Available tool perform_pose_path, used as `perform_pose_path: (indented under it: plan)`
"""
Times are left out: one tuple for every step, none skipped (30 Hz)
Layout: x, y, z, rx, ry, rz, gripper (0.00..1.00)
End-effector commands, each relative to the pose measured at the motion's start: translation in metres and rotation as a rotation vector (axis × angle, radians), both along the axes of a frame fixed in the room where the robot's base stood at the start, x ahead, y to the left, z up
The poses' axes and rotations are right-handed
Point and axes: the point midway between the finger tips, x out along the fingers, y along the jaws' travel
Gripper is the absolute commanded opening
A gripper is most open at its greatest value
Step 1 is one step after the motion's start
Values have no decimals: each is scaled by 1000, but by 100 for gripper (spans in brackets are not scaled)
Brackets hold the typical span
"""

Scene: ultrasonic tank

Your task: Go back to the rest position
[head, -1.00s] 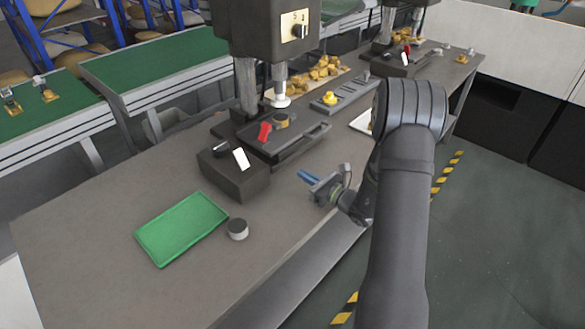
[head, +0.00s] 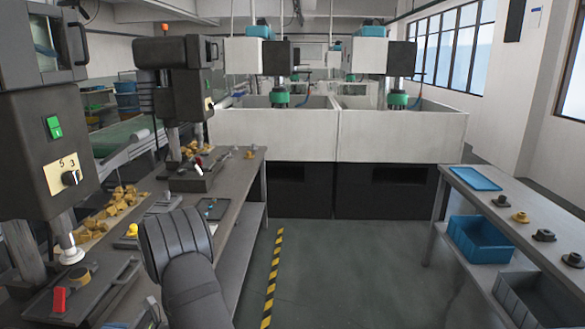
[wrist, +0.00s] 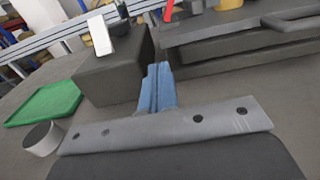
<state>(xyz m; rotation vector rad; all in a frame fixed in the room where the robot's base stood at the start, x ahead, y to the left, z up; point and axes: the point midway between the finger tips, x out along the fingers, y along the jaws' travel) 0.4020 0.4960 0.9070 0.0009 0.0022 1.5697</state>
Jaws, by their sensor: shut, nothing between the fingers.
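My gripper shows in the wrist view with its blue fingers (wrist: 157,88) together and nothing between them. It is above the grey workbench (wrist: 25,157), in front of the dark box with a white switch plate (wrist: 105,75) and the machine base to its right.
A green tray (wrist: 42,103) and a grey cylinder (wrist: 42,139) are on the bench at left. The head view shows two white tanks (head: 400,135), a floor aisle (head: 340,260) with a striped line, and a right-hand table with a blue tray (head: 474,178) and blue bin (head: 480,238).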

Motion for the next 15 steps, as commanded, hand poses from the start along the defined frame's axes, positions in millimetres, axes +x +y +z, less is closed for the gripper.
perform_pose_path:
  plan:
    - [-1,11,0,2,-1,2,0]
    - [-1,17,0,1,0,3,0]
    - [-1,25,0,1,-1,3,0]
    - [-1,31,0,2,-1,3,0]
    - [-1,36,0,1,-1,2,0]
    - [-1,43,0,1,-1,2,0]
    - [-1,48,0,1,-1,2,0]
    - [-1,52,0,1,-1,2,0]
    - [-1,58,0,1,-1,2,0]
    - [0,61,0,1,-1,2,0]
    - [0,65,0,1,-1,1,0]
    - [0,68,0,2,-1,1,0]
    - [0,71,0,2,-1,1,0]
    - [0,73,0,2,-2,1,0]
    - [0,75,0,1,-1,2,0]
